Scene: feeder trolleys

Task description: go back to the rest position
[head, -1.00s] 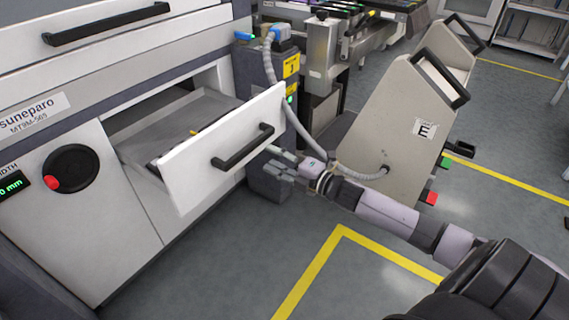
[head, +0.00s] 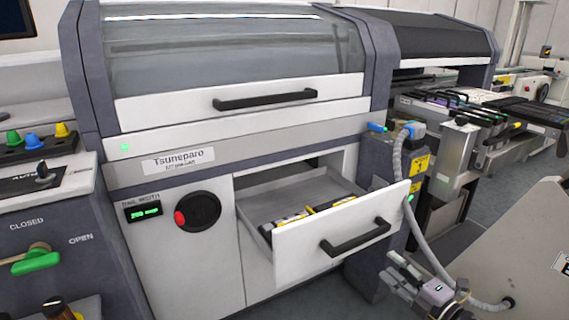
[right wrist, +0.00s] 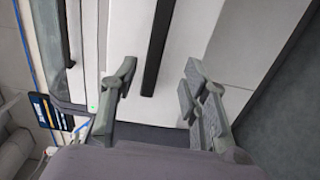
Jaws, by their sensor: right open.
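My right gripper (head: 402,278) is in the lower right of the head view, just right of the open drawer (head: 290,246). In the right wrist view my right gripper (right wrist: 158,92) has its fingers spread wide. The black drawer handle (right wrist: 160,45) shows between and beyond them, with nothing held. The handle also shows on the drawer front in the head view (head: 356,238), apart from the fingers. My left gripper is not in view.
The drawer sticks out of a white machine (head: 190,260) and holds dark and yellow items (head: 300,220). A grey trolley panel (head: 510,250) stands at the right, with a grey hose (head: 425,240) near my gripper. A control panel (head: 45,230) with a green lever is at the left.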

